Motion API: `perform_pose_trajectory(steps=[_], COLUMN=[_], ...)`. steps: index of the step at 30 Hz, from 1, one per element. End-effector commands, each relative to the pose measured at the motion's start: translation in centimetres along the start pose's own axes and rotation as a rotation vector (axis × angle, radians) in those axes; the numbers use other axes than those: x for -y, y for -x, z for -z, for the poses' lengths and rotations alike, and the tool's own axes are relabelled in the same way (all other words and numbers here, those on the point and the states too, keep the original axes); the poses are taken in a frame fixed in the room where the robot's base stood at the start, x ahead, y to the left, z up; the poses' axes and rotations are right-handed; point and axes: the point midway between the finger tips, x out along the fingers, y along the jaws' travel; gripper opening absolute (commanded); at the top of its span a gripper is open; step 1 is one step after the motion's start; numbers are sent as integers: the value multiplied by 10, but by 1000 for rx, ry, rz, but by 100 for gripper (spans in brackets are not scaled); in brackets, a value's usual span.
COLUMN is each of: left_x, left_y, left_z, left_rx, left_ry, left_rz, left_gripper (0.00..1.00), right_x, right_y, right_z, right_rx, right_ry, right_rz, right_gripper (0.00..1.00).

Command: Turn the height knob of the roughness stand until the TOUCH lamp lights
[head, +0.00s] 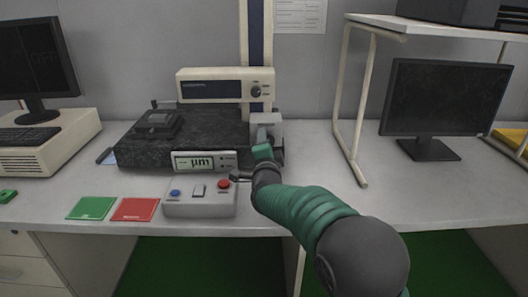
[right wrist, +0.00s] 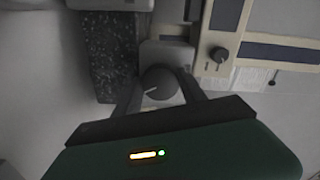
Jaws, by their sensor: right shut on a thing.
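The roughness stand has a dark granite base (head: 200,135) and a pale column (head: 257,50) on the bench. A grey block (head: 268,124) sits at the column's foot. In the right wrist view, the dark round height knob (right wrist: 158,83) with a white pointer line stands in front of this block. My right gripper (right wrist: 160,92) has its fingers on both sides of the knob, shut on it. In the head view my right gripper (head: 264,150) hides the knob. The display unit (head: 203,161) reads "µm"; its small lamps look dark, labels unreadable. My left gripper is out of view.
A control box (head: 200,198) with blue and red buttons stands in front, close to my right arm. Green (head: 91,208) and red (head: 135,209) cards lie left of it. A smaller dark knob (head: 256,90) is on the drive unit above. A shelf frame (head: 360,110) stands right.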

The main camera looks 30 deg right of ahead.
Motion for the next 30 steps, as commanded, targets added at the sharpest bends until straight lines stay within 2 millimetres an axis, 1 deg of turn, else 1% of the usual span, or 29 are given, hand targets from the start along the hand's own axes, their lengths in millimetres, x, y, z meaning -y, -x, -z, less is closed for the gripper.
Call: perform_pose_trajectory(steps=[1, 9, 25, 26, 30], left_x=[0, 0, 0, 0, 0], left_y=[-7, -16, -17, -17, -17], left_z=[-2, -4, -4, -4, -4], left_rx=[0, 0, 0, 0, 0], left_ry=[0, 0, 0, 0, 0], left_rz=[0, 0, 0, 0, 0], left_gripper=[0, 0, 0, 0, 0], right_x=[-6, -7, -7, -8, -7], right_y=[0, -1, -1, -1, -1], right_z=[4, 4, 4, 4, 2], right_rx=[-9, -10, -8, -8, -6], right_ry=[-27, -129, -154, -153, -153], right_rz=[-5, -9, -13, -13, -11], right_gripper=[8, 8, 8, 49, 68])
